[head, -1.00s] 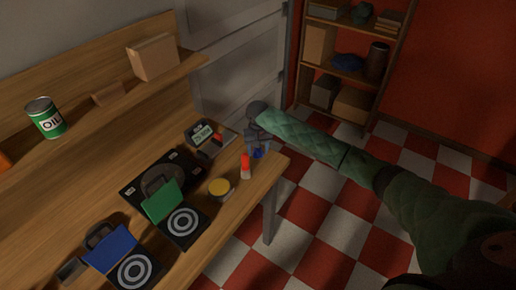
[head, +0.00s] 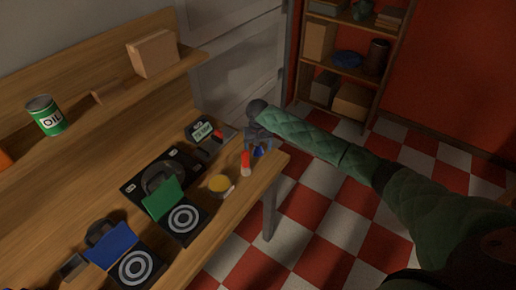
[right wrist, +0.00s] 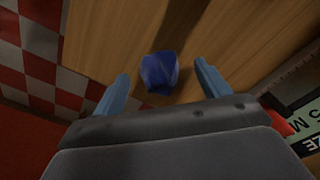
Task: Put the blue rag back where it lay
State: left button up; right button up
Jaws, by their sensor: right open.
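The blue rag (head: 259,152) is a small crumpled dark-blue bundle on the wooden workbench, near its right end. It also shows in the right wrist view (right wrist: 158,73), on bare wood between the fingers. My right gripper (head: 258,146) is over this end of the bench with its fingers pointing down. In the right wrist view my right gripper (right wrist: 161,73) is open, with one finger on each side of the rag and a gap to both. I cannot tell how high the fingertips are above the wood. My left gripper is not in view.
A red-topped bottle (head: 246,164) stands close to the rag. A yellow-topped tin (head: 219,184) and a meter with a display (head: 202,132) are nearby. Blue (head: 112,245) and green (head: 164,199) upright pieces stand farther left. A shelf rack (head: 345,75) is behind.

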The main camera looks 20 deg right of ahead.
jog(key=shift+r, duration=0.45)
notch_tip(320, 180, up, 4)
jog(key=shift+r+b, duration=0.2)
jog(key=shift+b, duration=0.85)
notch_tip(320, 180, up, 5)
jog(key=shift+r+b, duration=0.15)
jog(key=shift+b, duration=0.6)
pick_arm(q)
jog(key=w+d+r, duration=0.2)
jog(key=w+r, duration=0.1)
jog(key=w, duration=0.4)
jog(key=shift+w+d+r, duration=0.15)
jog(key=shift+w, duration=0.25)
pick_arm(e)
jog(key=shift+r, duration=0.7)
